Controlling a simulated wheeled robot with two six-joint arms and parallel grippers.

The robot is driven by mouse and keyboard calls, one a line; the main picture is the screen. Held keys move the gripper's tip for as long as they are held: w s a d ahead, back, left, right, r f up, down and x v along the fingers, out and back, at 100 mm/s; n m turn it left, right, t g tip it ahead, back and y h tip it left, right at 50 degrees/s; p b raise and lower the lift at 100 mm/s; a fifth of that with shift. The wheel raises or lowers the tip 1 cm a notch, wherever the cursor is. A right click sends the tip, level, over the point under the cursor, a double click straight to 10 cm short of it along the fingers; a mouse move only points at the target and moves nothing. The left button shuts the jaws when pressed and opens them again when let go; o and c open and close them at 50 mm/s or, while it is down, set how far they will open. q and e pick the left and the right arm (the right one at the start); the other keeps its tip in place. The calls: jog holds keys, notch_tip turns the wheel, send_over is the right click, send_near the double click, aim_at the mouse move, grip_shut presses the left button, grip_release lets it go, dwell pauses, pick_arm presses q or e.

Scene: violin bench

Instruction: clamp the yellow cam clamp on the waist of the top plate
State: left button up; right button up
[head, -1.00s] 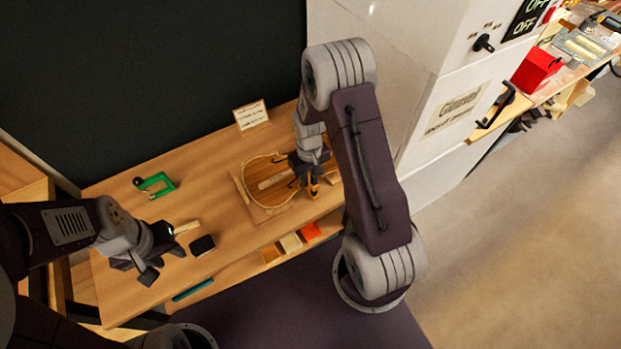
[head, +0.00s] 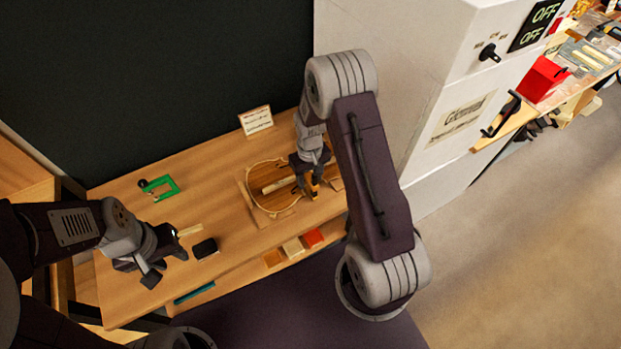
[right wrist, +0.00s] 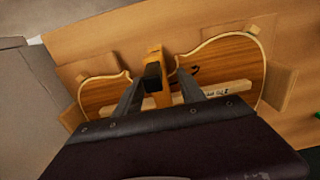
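The violin top plate (head: 262,180) lies on a board on the bench and also shows in the right wrist view (right wrist: 225,62), its waist towards the middle. The yellow cam clamp (head: 314,188) stands at the plate's waist, upright in the right wrist view (right wrist: 156,58), with a dark part on it. My right gripper (right wrist: 160,75) has one finger on each side of the clamp. Whether the fingers touch it, and whether the jaw is fixed on the plate, I cannot tell. My left gripper (head: 167,264) is over the bench's left part, fingers apart, empty.
A green clamp (head: 160,187) stands at the back left of the bench. A dark block (head: 204,248) and a pale wooden piece (head: 189,230) lie by my left gripper. A small sign (head: 256,120) stands behind the plate. A white cabinet (head: 400,70) bounds the right side.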

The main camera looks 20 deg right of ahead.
notch_tip(320, 180, up, 9)
jog(key=shift+r, duration=0.1)
dwell(0.5)
dwell(0.5)
